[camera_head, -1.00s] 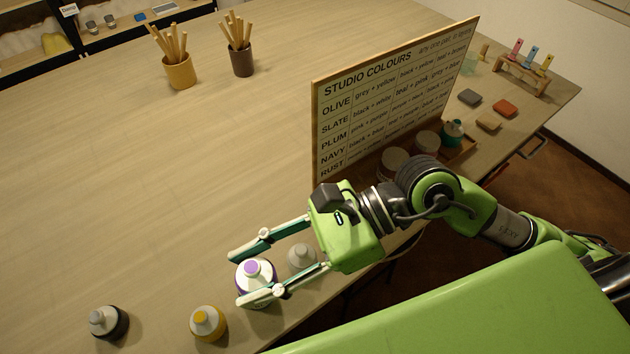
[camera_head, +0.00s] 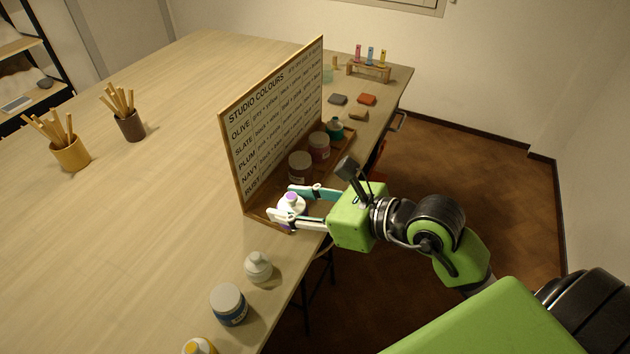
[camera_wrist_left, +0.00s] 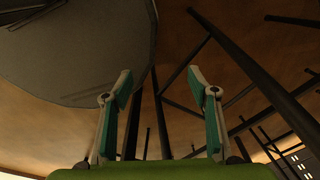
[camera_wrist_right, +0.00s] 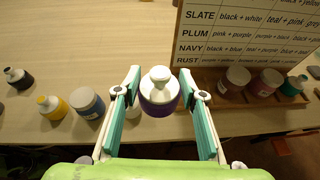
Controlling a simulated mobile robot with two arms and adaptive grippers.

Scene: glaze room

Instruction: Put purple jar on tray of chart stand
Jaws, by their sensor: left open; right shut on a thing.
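The purple jar (camera_head: 291,204), white on top with a purple band, is between the fingers of my right gripper (camera_head: 281,205), which is shut on it. It shows upright in the right wrist view (camera_wrist_right: 160,97). The chart stand (camera_head: 270,115) carries a wooden tray (camera_head: 262,211) along its foot. In the head view the jar overlaps the tray's near end; I cannot tell whether it touches the tray. Several jars stand farther along the tray, among them a teal one (camera_head: 335,132). My left gripper (camera_wrist_left: 160,80) is open and empty, with the table's underside and legs around it.
A pale jar (camera_head: 258,268), a blue jar (camera_head: 229,308) and a yellow jar (camera_head: 199,347) stand along the table's near edge. Two brush pots (camera_head: 70,153) (camera_head: 130,126) stand at left. Coloured tiles (camera_head: 367,99) and a small rack (camera_head: 369,72) lie beyond the stand. The table's middle is clear.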

